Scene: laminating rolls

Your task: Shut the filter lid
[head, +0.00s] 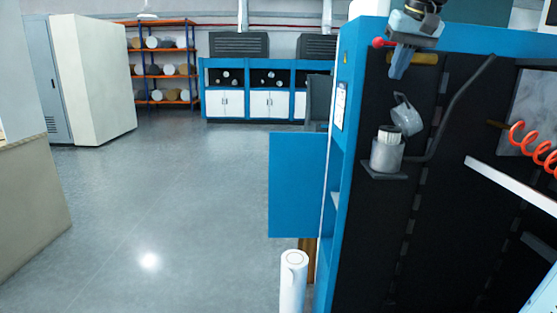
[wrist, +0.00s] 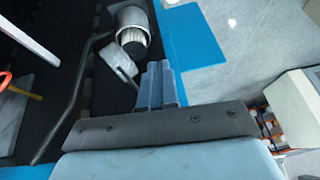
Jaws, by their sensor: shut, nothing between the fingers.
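The filter (head: 387,157) is a grey cylinder with a white ribbed element showing at its top, on a small bracket on the dark machine panel. Its grey lid (head: 404,114) stands open, tilted up above the filter and to its right. My gripper (head: 397,72) is shut and empty, pointing down above the lid and apart from it. In the wrist view my gripper's fingers (wrist: 159,70) lie close beside the lid (wrist: 118,62) in the picture; I cannot tell the gap in depth. The filter (wrist: 132,30) shows beyond them with its mouth uncovered.
A bent dark pipe (head: 450,110) runs right of the filter. A red ball knob (head: 378,42) sits just left of my gripper. A red coiled hose (head: 530,145) hangs at the right. A blue door panel (head: 297,185) stands out left of the machine. The floor (head: 150,210) at left is clear.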

